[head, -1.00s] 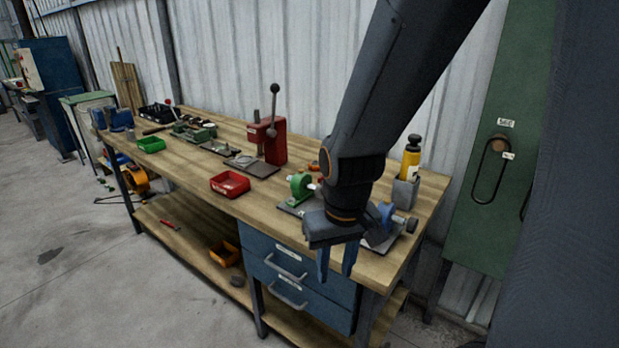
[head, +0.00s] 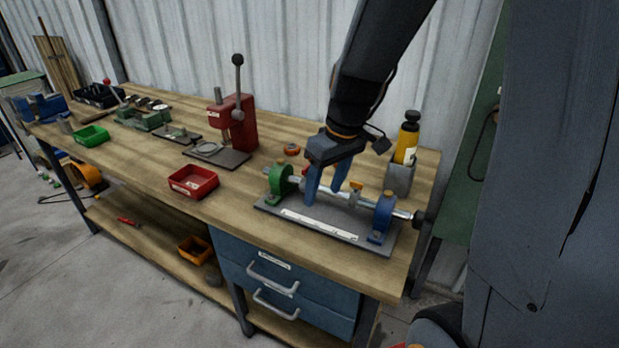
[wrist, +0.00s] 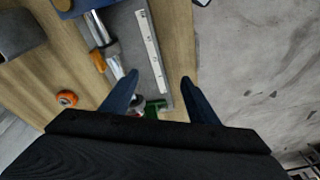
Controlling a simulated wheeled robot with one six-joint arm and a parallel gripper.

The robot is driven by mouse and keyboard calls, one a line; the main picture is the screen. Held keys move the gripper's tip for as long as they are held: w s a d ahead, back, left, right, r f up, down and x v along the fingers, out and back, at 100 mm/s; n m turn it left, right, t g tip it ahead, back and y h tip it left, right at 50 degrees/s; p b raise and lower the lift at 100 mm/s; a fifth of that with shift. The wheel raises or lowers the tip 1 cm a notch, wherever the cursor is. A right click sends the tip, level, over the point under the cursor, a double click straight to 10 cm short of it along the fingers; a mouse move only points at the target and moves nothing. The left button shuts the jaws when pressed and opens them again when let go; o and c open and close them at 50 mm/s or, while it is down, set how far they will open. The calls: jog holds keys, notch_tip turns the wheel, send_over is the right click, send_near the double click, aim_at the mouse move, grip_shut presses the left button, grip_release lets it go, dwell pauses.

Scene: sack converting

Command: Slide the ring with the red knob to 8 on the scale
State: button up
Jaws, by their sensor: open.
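The fixture's grey base plate (head: 268,208) carries a steel rod (head: 401,213) between a green bracket (head: 280,181) and a blue bracket (head: 383,215). A white scale strip (head: 318,224) runs along its front edge and shows in the wrist view (wrist: 150,50); its numbers are unreadable. A small red knob (head: 305,170) shows just behind my gripper's left finger; its ring is mostly hidden. Another ring with an orange-yellow knob (head: 356,186) sits further right, also in the wrist view (wrist: 98,60). My gripper (head: 323,202) is open and empty, pointing down at the rod near the red knob.
A grey holder (head: 400,178) with a yellow bottle (head: 407,140) stands behind the right end. An orange ring-shaped item (head: 291,149) lies behind the fixture. A red tray (head: 193,182) and a red press (head: 235,122) stand to the left. The bench front is clear.

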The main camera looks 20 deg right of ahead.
aim_at(325, 186)
jog(key=w+n, duration=0.1)
jog(key=w, duration=0.2)
jog(key=w+d+r+n+y, duration=0.1)
jog(key=w+n, duration=0.1)
jog(key=w, duration=0.1)
jog(key=w+r+n+t, duration=0.1)
jog(key=w, duration=0.2)
jog(key=shift+w+d+y+b, duration=0.3)
jog(key=shift+d+b, duration=0.1)
jog(key=shift+p+x, duration=0.75)
jog(key=shift+x, duration=3.15)
jog(key=shift+w, duration=0.1)
grip_shut()
jog(key=shift+s+d+b, duration=1.4)
jog(key=shift+s+d, duration=0.35)
jog(key=shift+d, duration=0.05)
grip_release()
